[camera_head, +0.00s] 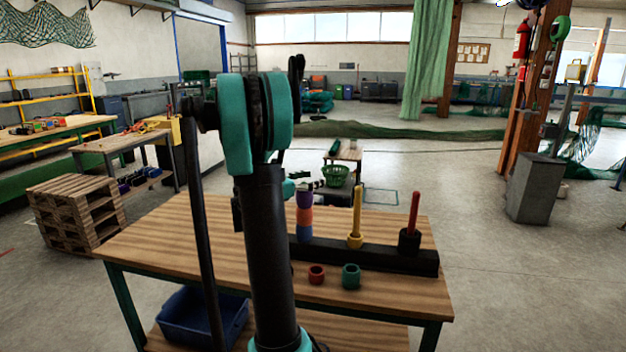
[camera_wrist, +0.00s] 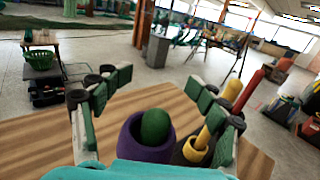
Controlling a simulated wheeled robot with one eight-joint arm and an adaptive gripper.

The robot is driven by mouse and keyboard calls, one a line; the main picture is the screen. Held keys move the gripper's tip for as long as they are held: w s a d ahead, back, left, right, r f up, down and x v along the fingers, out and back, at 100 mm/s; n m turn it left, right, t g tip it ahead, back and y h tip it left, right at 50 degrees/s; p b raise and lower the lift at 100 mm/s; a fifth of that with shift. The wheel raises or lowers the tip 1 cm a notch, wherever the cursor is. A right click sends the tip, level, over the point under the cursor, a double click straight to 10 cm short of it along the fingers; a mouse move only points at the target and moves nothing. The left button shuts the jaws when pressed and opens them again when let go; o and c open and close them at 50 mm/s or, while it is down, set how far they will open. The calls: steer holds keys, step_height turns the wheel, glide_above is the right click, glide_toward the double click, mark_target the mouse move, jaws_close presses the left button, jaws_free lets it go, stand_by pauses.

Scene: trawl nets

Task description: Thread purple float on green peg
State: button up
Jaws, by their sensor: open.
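The purple float (camera_head: 304,198) sits at the top of a stack with an orange float (camera_head: 304,216) and a blue-purple float (camera_head: 304,233) below it, on the black rack. In the wrist view, the purple float (camera_wrist: 152,140) is around the green peg (camera_wrist: 155,126), whose rounded tip shows inside its ring. The peg's lower part is hidden. My gripper (camera_wrist: 160,90) is open, with a finger on each side of the purple float. In the head view it is partly hidden behind my arm.
A yellow peg (camera_head: 357,212) and a red peg (camera_head: 413,212) with a black float (camera_head: 409,241) stand to the right on the rack (camera_head: 385,259). A red float (camera_head: 317,274) and a teal float (camera_head: 351,276) lie on the table in front. The table's right front is clear.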

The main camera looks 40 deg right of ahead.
steer(key=a, duration=1.2)
steer(key=shift+s, duration=0.15)
steer(key=shift+f, duration=0.1)
stand_by(0.6)
steer(key=s+a+f+m+t+y, duration=0.1)
steer(key=s+a+f+m+y, duration=0.3)
steer(key=f, duration=0.3)
steer(key=s+a+f+m+t+y, duration=0.1)
steer(key=s+a+f+m+y, duration=0.35)
steer(key=f, duration=0.25)
steer(key=s+a+f+m+t+y, duration=0.1)
steer(key=s+a+f+m+y, duration=0.3)
steer(key=a, duration=0.5)
steer(key=s+a+f+m+y, duration=0.5)
steer(key=a+f, duration=0.1)
steer(key=a, duration=0.4)
steer(key=shift+s+t, duration=0.2)
steer(key=shift+t, duration=0.2)
